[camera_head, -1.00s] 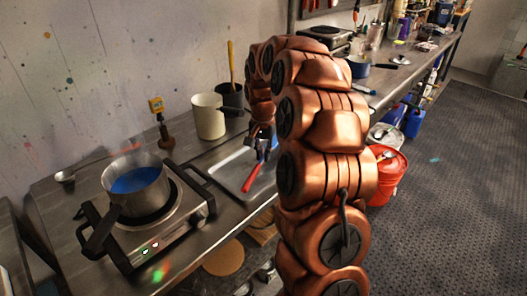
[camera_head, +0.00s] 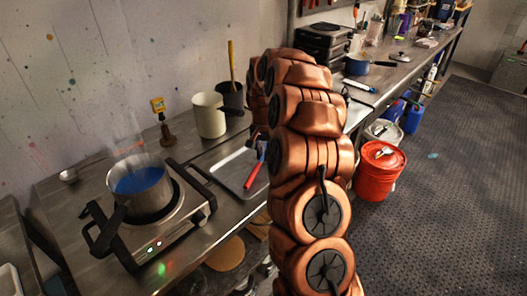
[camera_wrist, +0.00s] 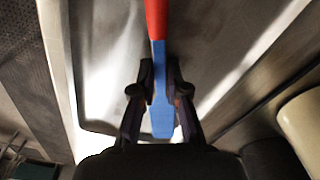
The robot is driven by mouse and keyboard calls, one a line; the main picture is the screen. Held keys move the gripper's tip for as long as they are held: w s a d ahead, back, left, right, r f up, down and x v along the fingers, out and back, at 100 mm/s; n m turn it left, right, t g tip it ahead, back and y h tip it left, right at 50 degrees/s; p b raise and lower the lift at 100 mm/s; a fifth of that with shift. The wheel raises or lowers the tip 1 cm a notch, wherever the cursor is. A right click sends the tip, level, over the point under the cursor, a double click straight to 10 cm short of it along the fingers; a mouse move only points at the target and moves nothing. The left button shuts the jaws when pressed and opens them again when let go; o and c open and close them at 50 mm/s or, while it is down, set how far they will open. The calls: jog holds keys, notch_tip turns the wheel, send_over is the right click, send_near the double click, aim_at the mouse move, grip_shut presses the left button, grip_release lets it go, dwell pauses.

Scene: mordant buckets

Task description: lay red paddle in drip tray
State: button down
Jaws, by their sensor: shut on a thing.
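The red paddle (camera_head: 255,174) has a red part and a blue part. My gripper (camera_wrist: 161,100) is shut on its blue part in the wrist view, with the red part (camera_wrist: 156,18) pointing up the picture. The drip tray (camera_head: 232,168) is a shallow grey metal tray on the counter, and its floor (camera_wrist: 105,50) shows under the paddle in the wrist view. The paddle is over the tray; I cannot tell whether it touches it. In the head view my arm hides part of the tray and most of the gripper.
A hot plate (camera_head: 180,216) with a pot of blue liquid (camera_head: 140,184) stands left of the tray. A cream pot (camera_head: 209,115) and a dark pot (camera_head: 231,96) stand behind it. A red bucket (camera_head: 375,178) is on the floor at right.

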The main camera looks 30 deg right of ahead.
aim_at(262, 157)
jog(key=shift+f, duration=0.1)
jog(key=shift+f, duration=0.15)
jog(key=c, duration=1.2)
grip_release()
jog(key=shift+s+a+r+b, duration=0.1)
jog(key=shift+r+b, duration=0.75)
jog(key=shift+r, duration=2.25)
jog(key=shift+a+r+b, duration=0.1)
jog(key=shift+r+b, duration=0.75)
jog(key=shift+r, duration=2.25)
